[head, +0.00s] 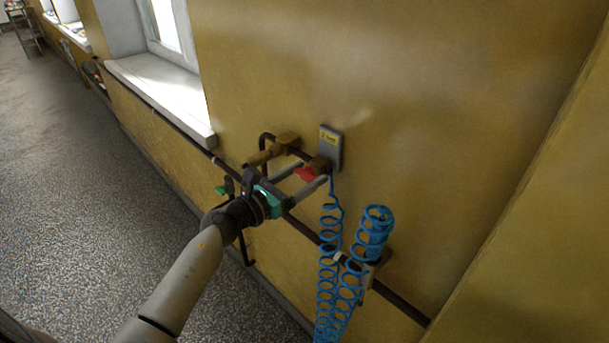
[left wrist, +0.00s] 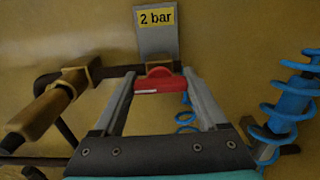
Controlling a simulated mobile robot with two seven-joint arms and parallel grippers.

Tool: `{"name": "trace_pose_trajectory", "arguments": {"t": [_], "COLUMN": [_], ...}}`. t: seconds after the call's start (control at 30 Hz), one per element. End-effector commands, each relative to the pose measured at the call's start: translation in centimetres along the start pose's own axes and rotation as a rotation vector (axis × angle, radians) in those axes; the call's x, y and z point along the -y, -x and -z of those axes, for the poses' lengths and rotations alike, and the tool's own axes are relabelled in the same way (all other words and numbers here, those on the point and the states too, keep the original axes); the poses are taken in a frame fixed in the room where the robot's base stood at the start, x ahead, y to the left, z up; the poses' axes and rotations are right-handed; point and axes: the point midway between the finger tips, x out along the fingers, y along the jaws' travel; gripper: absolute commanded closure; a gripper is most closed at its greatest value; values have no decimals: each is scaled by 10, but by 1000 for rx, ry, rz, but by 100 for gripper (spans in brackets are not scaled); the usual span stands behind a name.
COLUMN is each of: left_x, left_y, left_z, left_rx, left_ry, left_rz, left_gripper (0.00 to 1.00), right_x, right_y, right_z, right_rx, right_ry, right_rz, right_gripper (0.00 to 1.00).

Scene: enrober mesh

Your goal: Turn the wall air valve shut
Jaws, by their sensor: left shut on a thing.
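The wall air valve shows as a brass body with a red handle (head: 306,174) on the yellow wall, below a grey plate (head: 331,148) with a yellow label. In the left wrist view the label (left wrist: 156,17) reads "2 bar". The red handle (left wrist: 159,85) lies crosswise there, between the fingertips. My left gripper (head: 303,178) reaches the valve from the lower left, its two fingers on either side of the red handle, shut on it. The left wrist view shows the same gripper (left wrist: 158,82) from behind. My right gripper is not in view.
A brass fitting (head: 287,141) on a dark pipe sits left of the valve. Blue coiled hoses (head: 373,233) hang at the right and below. A green-handled fitting (head: 224,187) is lower left. A window sill (head: 163,92) juts out at upper left; the floor (head: 75,150) is clear.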

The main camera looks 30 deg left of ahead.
Motion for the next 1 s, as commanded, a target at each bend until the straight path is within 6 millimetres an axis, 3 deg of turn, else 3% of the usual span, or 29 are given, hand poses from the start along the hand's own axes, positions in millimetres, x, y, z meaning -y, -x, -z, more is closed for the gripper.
{"name": "trace_pose_trajectory", "arguments": {"t": [0.37,1.0], "left_x": [0,-1], "left_y": [0,0], "left_z": [-1,-1], "left_rx": [-3,-2], "left_ry": [106,683], "left_rz": [1,-1], "left_gripper": [81,81], "right_x": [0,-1], "right_y": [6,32], "right_z": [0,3], "right_rx": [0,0], "right_ry": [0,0], "right_rz": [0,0], "right_gripper": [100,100]}}
